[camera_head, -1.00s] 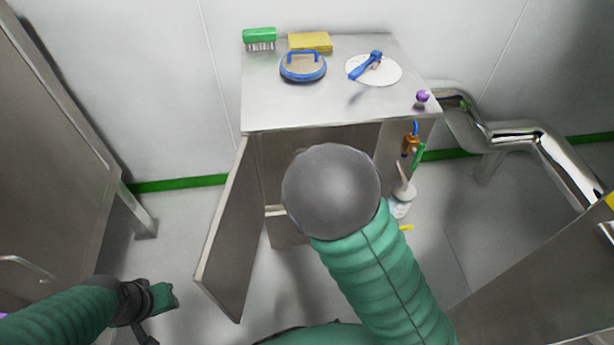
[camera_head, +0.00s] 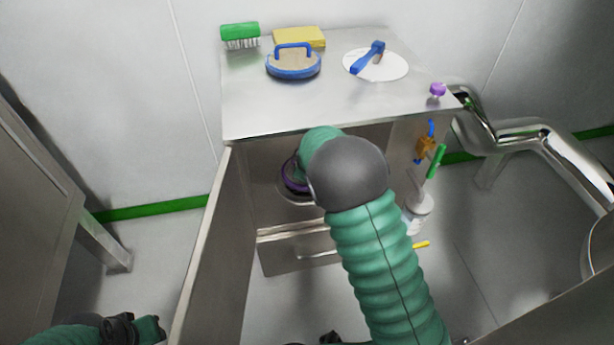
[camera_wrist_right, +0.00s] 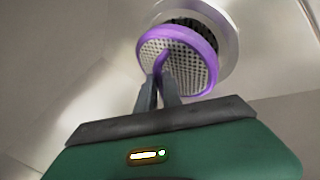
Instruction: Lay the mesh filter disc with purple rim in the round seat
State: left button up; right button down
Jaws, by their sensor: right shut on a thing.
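The mesh filter disc with purple rim (camera_wrist_right: 196,68) is in the right wrist view, held by its purple tab between the fingers of my right gripper (camera_wrist_right: 160,82). Behind it is the round seat (camera_wrist_right: 226,16), a metal ring around a dark opening. The disc overlaps part of the opening and looks tilted to it; I cannot tell whether they touch. In the head view the purple rim (camera_head: 292,176) shows inside the open cabinet, mostly hidden by my right arm, by the seat's ring (camera_head: 298,199). My left gripper (camera_head: 146,329) is low at the left, its fingers unclear.
The cabinet top (camera_head: 270,115) carries a green brush (camera_head: 240,32), a yellow sponge (camera_head: 300,37), a blue-handled pad (camera_head: 293,62), a white disc (camera_head: 376,64) with a blue tool, and a purple knob (camera_head: 437,90). The open door (camera_head: 205,235) stands left. Tools and a bottle (camera_head: 418,212) hang right.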

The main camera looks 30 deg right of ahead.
notch_tip(320, 180, down, 4)
jog(key=b, duration=0.2)
jog(key=shift+r+b, duration=0.15)
jog(key=shift+b, duration=0.15)
jog(key=shift+r, duration=0.2)
jog(key=shift+f, duration=0.25)
jog(key=c, duration=1.5)
grip_release()
